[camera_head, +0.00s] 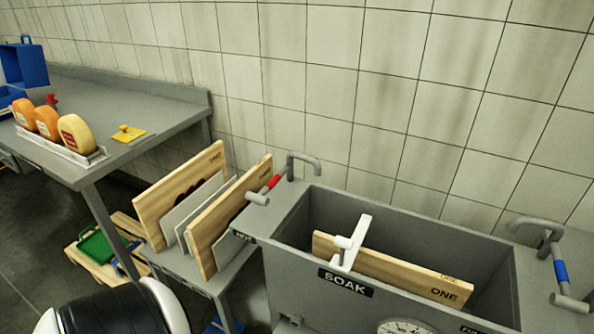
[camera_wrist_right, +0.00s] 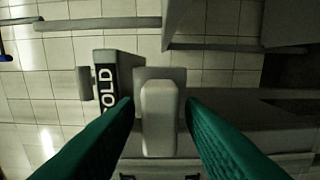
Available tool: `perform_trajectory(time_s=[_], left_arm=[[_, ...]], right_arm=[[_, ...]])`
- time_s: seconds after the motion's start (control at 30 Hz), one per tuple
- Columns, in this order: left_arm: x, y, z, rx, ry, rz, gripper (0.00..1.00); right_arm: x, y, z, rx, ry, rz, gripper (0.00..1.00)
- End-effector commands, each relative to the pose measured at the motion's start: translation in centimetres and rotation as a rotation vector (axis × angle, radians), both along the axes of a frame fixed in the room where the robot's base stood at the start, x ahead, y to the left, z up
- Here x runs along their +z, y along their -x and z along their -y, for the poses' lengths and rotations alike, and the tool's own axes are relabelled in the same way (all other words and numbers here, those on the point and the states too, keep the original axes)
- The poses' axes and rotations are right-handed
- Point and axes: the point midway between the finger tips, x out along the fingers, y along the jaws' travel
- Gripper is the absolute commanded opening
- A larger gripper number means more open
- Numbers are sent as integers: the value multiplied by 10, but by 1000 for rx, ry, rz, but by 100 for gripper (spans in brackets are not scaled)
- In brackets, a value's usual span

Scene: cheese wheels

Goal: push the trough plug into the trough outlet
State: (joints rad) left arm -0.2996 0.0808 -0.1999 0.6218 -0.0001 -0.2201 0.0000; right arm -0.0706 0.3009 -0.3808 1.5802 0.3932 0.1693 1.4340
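The grey trough (camera_head: 286,262) labelled SOAK stands at the right in the head view. A grey fitting (camera_head: 292,324) shows low on its front at the picture's bottom edge; I cannot tell whether it is the outlet or the plug. In the right wrist view my right gripper (camera_wrist_right: 159,106) has its two green fingers spread. A pale grey rounded block (camera_wrist_right: 160,118) shows between them, with gaps to both fingers; I cannot tell if it is the plug. My left gripper is in neither view.
A wooden board (camera_head: 395,273) marked ONE sits in the trough under a white bar (camera_head: 351,243). Taps stand at the left (camera_head: 303,160) and right (camera_head: 540,226). Boards (camera_head: 182,190) stand on a low stand. A bench (camera_head: 150,98) holds cheeses. A black sign (camera_wrist_right: 106,92) is beside the right gripper.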

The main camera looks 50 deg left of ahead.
Motion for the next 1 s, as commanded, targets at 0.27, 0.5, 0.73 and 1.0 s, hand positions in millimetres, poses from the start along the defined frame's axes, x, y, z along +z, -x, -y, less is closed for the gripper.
perform_trajectory(time_s=[0.27, 0.5, 0.73, 1.0], left_arm=[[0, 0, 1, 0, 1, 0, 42], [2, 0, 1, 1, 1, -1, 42], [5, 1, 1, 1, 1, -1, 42], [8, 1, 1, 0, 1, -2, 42]], right_arm=[[0, 0, 0, 0, 0, 1, 0], [0, 4, 2, 0, 0, -1, 0], [0, 11, 4, 1, 1, -1, 0], [1, 18, 7, 0, 0, 0, 0]])
